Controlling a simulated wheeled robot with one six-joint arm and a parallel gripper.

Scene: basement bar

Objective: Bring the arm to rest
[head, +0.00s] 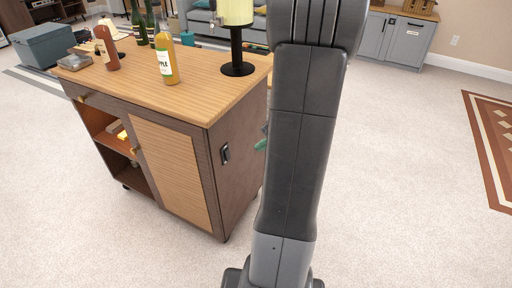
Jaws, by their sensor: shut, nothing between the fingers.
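My arm's dark grey link stands upright from the bottom middle of the head view past its top edge, with a lighter grey section low down. My gripper is not in this view, so its jaws and its place cannot be seen. The upper part of my arm is cut off by the top edge.
A wooden bar cart (214,101) stands close on the left. On it are an orange juice bottle (166,62), a brown bottle (108,48), green bottles (139,22) and a lamp (236,12). Grey cabinets (397,40) stand far back. Carpet (410,180) is clear on the right.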

